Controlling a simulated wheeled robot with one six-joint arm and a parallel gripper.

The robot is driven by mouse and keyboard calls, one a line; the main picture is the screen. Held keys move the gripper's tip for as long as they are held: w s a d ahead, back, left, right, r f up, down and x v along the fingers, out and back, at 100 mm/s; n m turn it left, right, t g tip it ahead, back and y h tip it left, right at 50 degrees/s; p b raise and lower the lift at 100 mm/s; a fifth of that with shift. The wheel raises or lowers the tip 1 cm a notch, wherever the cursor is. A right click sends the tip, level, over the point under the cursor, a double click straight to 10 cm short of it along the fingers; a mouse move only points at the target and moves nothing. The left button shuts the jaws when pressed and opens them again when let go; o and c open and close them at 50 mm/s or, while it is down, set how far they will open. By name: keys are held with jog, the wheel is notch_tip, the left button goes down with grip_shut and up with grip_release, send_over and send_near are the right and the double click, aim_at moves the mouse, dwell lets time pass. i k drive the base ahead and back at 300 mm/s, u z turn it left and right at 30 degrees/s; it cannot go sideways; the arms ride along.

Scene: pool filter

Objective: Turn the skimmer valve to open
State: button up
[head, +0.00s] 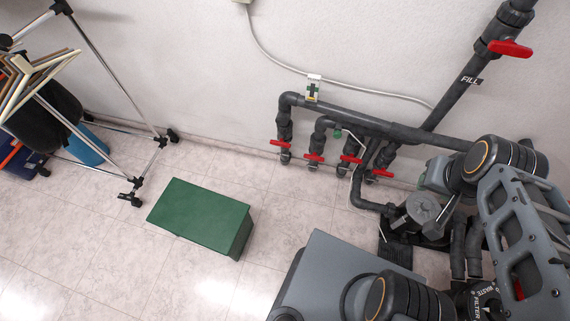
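Several red-handled valves sit in a row on grey pipes low along the back wall. Their handles are the far-left red handle (279,142), the second red handle (314,157), the third red handle (350,159) and the right red handle (381,173). I see no readable label on them, so I cannot tell which is the skimmer valve. Another red-handled valve (510,48) sits higher at the upper right, beside a "FILL" label (470,80). My arm shows at the right and lower right; my gripper is not in view.
A green box (200,217) stands on the tiled floor at centre left. A metal rack (104,55) stands at the far left. A pump (422,210) sits right of the valve row. A dial marked "WASTE" and "FILTER" (484,300) is partly hidden by my arm.

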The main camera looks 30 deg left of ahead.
aim_at(315, 157)
jog(key=u, duration=2.3)
jog(key=k, duration=0.85)
jog(key=z, duration=1.05)
jog(key=i, duration=0.95)
jog(key=u, duration=0.05)
